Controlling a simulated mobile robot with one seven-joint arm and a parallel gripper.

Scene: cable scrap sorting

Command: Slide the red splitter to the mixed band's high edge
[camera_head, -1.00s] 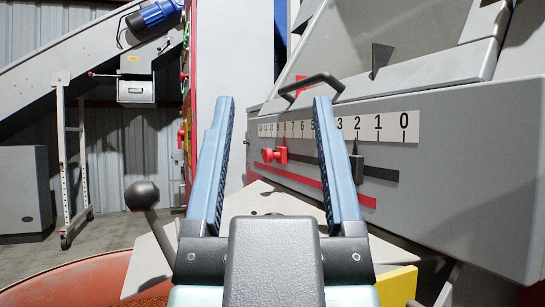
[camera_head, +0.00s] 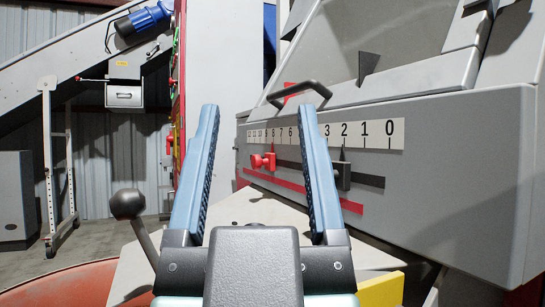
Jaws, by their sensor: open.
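The red splitter (camera_head: 262,161) is a small red knob with an upright pointer on a dark slot in the grey machine's front. Its pointer stands near the 8 on the white number scale (camera_head: 365,134). My gripper (camera_head: 257,107) is open and empty, its two blue fingers pointing up and forward. In the picture the red splitter lies between the fingers, apparently beyond them and not gripped. The right finger hides part of the scale and slot. Which stretch is the mixed band is unclear.
A red strip (camera_head: 272,182) runs below the slot. A black handle (camera_head: 300,92) sits above the scale. A lever with a dark ball knob (camera_head: 127,204) rises at left. A pale sloping plate (camera_head: 245,207) and a yellow block (camera_head: 381,289) lie below the panel.

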